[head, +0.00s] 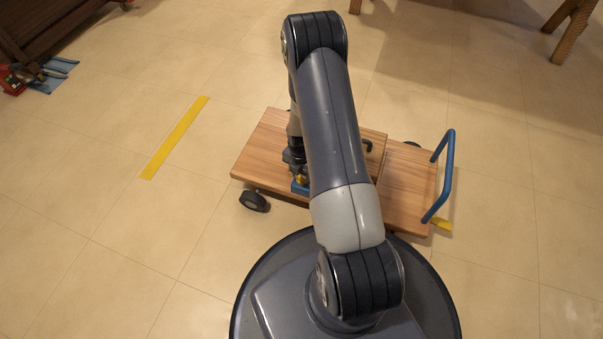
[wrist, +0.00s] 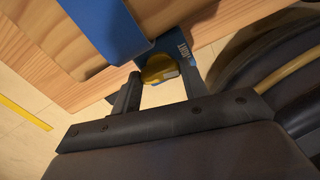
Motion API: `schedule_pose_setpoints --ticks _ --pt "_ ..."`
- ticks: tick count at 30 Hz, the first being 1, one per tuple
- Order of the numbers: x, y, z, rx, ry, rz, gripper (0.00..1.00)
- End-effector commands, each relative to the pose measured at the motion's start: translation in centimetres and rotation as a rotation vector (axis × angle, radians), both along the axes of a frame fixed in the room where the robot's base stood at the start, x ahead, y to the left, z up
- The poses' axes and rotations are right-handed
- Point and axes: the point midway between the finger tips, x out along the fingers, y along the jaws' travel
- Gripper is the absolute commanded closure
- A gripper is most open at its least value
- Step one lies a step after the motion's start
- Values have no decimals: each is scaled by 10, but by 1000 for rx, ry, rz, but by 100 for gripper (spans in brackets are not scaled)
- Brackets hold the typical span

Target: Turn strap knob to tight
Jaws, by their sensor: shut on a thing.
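The strap knob (wrist: 158,68) is yellow and rounded. It sits at a blue plate (wrist: 178,48) with small white lettering that I cannot read surely. My gripper (wrist: 160,84) has one finger on each side of the knob and is shut on it. A wide blue strap (wrist: 105,28) runs over the wood beside the plate. In the head view, my gripper (head: 295,166) is low over the wooden cart, and a bit of the yellow knob (head: 300,180) shows below it. The knob's pointer direction cannot be made out.
The wooden cart (head: 405,190) has a blue push handle (head: 446,180) at its right and black wheels (head: 253,201). A yellow floor strip (head: 175,138) lies to the left, on open tile. My arm hides the cart's middle. Dark wooden furniture (head: 50,25) stands at the upper left.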

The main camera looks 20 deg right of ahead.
Motion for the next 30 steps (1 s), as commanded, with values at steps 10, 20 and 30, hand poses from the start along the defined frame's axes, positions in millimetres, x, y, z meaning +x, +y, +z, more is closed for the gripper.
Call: schedule_pose_setpoints --ticks 10,20,30 --pt "0 0 0 0 0 186 81" --pt "0 0 0 0 0 241 81" --pt "0 0 0 0 0 244 81"
